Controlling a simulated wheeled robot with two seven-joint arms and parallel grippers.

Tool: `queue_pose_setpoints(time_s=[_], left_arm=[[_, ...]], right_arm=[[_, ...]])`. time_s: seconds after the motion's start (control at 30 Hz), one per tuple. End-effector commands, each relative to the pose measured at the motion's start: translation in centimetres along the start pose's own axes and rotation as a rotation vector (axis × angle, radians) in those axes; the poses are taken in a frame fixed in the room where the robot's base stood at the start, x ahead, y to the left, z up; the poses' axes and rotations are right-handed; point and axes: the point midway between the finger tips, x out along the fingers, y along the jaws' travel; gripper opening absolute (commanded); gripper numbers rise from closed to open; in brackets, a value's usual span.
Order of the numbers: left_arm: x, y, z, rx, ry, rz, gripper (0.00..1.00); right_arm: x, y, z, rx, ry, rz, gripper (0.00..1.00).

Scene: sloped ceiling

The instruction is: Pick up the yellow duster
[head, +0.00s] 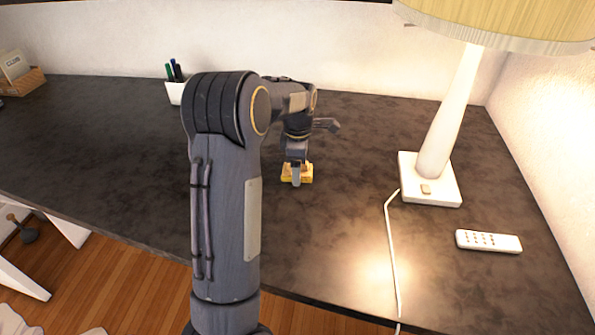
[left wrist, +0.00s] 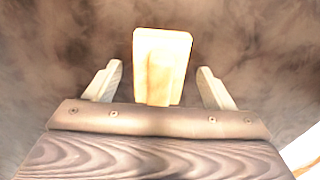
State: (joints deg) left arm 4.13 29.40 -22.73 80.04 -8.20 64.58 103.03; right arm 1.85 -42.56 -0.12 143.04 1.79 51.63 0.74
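The yellow duster (head: 309,173) lies on the dark desk, partly hidden behind my left gripper (head: 296,174) in the head view. In the left wrist view the duster (left wrist: 162,62) looks like a pale yellow block, brightly lit. It sits between the two fingers of my left gripper (left wrist: 160,72), with a clear gap on each side. The fingers are spread and do not touch it. The duster's near end is hidden by the gripper body. My right gripper is not in view.
A white lamp (head: 436,165) stands to the right, its cord (head: 390,250) running to the desk's front edge. A white remote (head: 488,241) lies at far right. A white pen holder (head: 175,92) stands at the back. The desk's left part (head: 90,140) is clear.

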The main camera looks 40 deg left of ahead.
Motion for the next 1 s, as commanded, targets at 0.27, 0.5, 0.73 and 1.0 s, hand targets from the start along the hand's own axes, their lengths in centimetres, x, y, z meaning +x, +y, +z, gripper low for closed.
queue_pose_setpoints(time_s=[0.27, 0.5, 0.73, 1.0], left_arm=[[0.0, 0.0, 0.0, 0.0, 0.0, 0.0, 0.39], [-0.1, 0.0, 0.0, 0.001, 0.0, 0.0, 0.29], [-0.9, 0.1, 0.0, 0.001, 0.0, 0.001, 0.29], [-5.0, -1.3, 0.2, 0.005, -0.003, 0.004, 0.29]], right_arm=[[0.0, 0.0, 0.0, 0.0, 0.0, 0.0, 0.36], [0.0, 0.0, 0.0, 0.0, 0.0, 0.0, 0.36], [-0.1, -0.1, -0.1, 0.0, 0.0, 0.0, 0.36], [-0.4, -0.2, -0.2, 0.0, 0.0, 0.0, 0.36]])
